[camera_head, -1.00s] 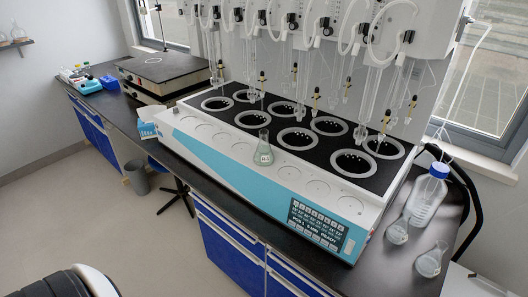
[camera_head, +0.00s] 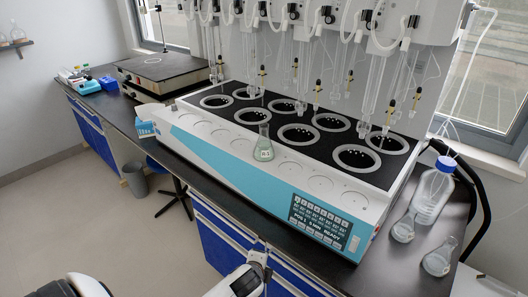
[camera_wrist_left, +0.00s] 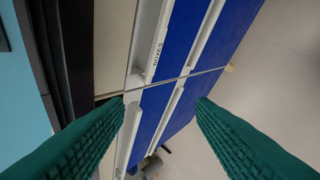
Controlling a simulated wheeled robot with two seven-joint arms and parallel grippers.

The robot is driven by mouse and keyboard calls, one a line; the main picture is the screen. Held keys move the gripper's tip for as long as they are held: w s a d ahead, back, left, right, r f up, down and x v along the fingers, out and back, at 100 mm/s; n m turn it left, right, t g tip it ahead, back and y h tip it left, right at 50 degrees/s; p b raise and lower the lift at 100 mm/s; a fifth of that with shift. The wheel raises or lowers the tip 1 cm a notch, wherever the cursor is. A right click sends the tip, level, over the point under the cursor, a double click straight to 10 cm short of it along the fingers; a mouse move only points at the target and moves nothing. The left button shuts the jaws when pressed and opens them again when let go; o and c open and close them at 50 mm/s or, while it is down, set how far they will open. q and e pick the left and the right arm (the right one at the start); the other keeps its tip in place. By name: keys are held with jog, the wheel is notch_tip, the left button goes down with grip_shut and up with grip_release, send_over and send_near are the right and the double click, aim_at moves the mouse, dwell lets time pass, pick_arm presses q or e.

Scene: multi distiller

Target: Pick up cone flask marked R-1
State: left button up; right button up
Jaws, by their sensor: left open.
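The cone flask marked R-1 (camera_head: 264,152) stands upright on the white front ledge of the distiller (camera_head: 215,146), just in front of the black deck with its round wells. Its label faces me. My left gripper (camera_wrist_left: 162,101) is open and empty in the left wrist view, with its green ridged fingers spread wide over the blue cabinet fronts. The flask is not in that view. In the head view a white part of my arm shows at the bottom, below and apart from the flask. My right gripper is not in view.
Glass tubes hang above the wells behind the flask. A blue-capped bottle (camera_head: 432,193) and two small flasks (camera_head: 437,261) (camera_head: 404,229) stand on the dark bench at the right. A hotplate (camera_head: 155,66) is at the back left.

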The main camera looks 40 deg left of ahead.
pick_arm(q)
jog(key=w+a+r+m+t+y, duration=0.25)
jog(key=w+r+m, duration=0.25)
jog(key=r, duration=0.3)
jog(key=w+a+r+m+t+y, duration=0.1)
jog(key=w+a+r+m+t, duration=0.1)
jog(key=w+a+r+m, duration=0.45)
jog(key=m+t+y+b, duration=0.1)
jog(key=m+t+y, duration=0.15)
jog(key=m, duration=0.25)
send_near(263, 131)
jog(key=shift+t+h, duration=0.3)
jog(key=x, duration=0.5)
jog(key=shift+w+a+p, duration=0.2)
jog(key=shift+p, duration=0.1)
jog(key=shift+x, duration=3)
jog(key=shift+s+f, duration=0.1)
jog(key=shift+f, duration=0.1)
jog(key=shift+c, duration=0.4)
grip_shut()
